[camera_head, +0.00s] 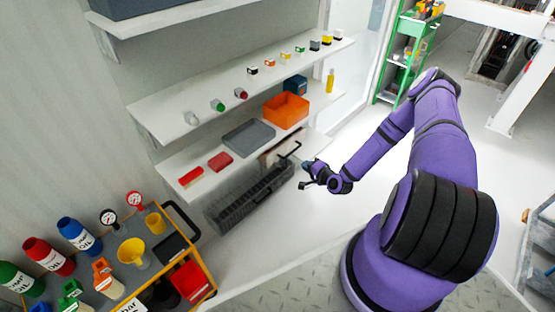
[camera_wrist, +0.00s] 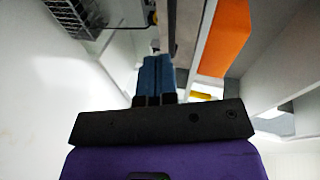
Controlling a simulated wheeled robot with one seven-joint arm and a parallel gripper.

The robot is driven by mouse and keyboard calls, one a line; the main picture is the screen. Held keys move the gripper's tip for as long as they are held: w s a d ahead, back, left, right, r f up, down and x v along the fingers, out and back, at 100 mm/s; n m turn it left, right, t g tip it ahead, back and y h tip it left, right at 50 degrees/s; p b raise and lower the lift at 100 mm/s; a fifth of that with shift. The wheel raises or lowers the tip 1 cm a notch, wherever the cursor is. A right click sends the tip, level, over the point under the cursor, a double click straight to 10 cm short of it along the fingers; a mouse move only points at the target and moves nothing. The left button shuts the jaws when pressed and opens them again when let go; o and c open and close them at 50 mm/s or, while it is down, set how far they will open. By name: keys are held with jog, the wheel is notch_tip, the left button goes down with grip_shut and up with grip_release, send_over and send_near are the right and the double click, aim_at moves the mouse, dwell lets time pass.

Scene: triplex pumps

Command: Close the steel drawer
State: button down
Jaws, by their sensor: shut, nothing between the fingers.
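What looks like the steel drawer (camera_head: 274,158) is a pale box front with a dark bar handle, at the lowest shelf, right of the grey tray. My gripper (camera_head: 304,165) is just right of this front, close to the handle. In the wrist view my gripper's blue fingers (camera_wrist: 157,62) are together and empty. Their tips are near a narrow grey metal face (camera_wrist: 182,35). I cannot tell whether they touch it. How far the drawer stands out is unclear, as the shelf and gripper hide part of it.
A dark wire basket (camera_head: 250,198) is below the lowest shelf, left of my gripper; it also shows in the wrist view (camera_wrist: 72,16). An orange bin (camera_head: 286,108) and a grey tray (camera_head: 248,137) are on the shelves. A tool cart (camera_head: 207,275) stands front left. White floor is open around my gripper.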

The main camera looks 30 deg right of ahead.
jog(key=s+a+t+y, duration=0.2)
jog(key=s+a+y, duration=0.1)
jog(key=s+a, duration=0.15)
send_near(272, 156)
jog(key=shift+y, duration=0.4)
jog(key=x, duration=0.7)
jog(key=shift+w+f, duration=0.25)
jog(key=x, duration=0.4)
jog(key=shift+w+r, duration=0.2)
